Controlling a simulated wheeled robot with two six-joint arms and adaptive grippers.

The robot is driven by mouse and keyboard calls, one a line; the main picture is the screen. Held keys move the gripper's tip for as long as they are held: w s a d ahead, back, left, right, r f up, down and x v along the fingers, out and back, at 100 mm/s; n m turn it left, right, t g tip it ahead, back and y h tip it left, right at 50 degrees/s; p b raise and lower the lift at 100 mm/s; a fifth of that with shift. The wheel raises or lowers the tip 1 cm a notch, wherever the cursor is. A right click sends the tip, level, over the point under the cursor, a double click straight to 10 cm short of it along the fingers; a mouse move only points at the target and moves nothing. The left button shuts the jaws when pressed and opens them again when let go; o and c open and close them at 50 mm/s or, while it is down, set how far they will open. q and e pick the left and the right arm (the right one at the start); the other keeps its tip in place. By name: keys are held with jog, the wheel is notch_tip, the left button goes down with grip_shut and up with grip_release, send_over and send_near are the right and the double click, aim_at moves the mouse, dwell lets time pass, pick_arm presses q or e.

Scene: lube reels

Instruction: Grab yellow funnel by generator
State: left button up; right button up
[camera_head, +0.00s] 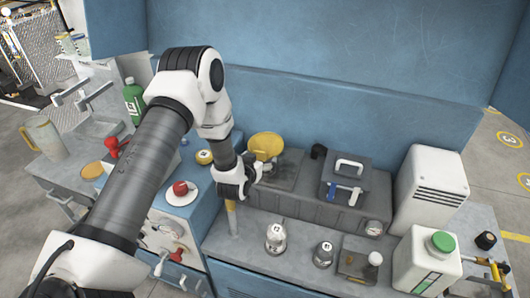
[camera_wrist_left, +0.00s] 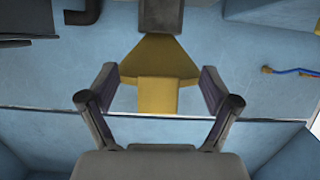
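The yellow funnel (camera_head: 265,145) is at the back of the workbench, beside the dark grey generator box (camera_head: 318,204). Its lower part is partly hidden behind my left gripper (camera_head: 257,170). In the left wrist view the funnel (camera_wrist_left: 158,58) shows its flared part and narrower block between the two fingers of my left gripper (camera_wrist_left: 160,82). The fingers are spread, with a gap visible on both sides of the funnel. I cannot tell how deep the funnel sits between them. My right gripper is not in view.
A grey box with a white handle (camera_head: 350,162) stands right of the funnel. A white canister (camera_head: 430,190) and a green-capped jug (camera_head: 427,262) stand farther right. Small metal bottles (camera_head: 276,239) stand in front.

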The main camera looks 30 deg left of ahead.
pick_arm(q)
jog(key=shift+s+d+r, duration=0.1)
jog(key=c, duration=1.2)
